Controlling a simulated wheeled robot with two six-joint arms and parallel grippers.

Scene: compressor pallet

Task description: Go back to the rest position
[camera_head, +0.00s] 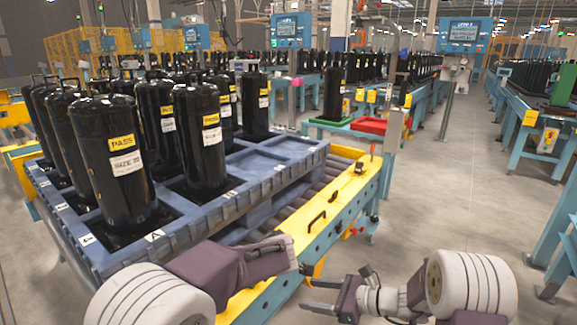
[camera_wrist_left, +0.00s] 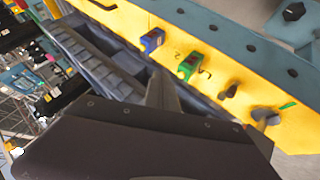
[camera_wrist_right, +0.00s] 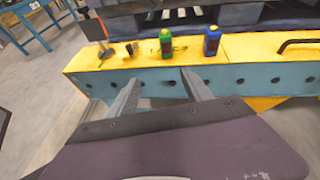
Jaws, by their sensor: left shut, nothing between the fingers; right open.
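My right gripper (camera_head: 318,296) is low in the head view, in front of the yellow conveyor rail (camera_head: 336,205). Its two fingers are spread with nothing between them, and in the right wrist view the open fingers (camera_wrist_right: 158,92) point at the rail's blue side. My left forearm crosses the near end of the rail in the head view; its fingertips are hard to make out there. In the left wrist view the left gripper (camera_wrist_left: 163,88) is shut and empty, with the rail beyond it.
Black compressor tanks (camera_head: 112,160) stand in a blue pallet (camera_head: 215,205) on the rollers. A red tray (camera_head: 369,125) is behind. Floor at right (camera_head: 460,190) is clear.

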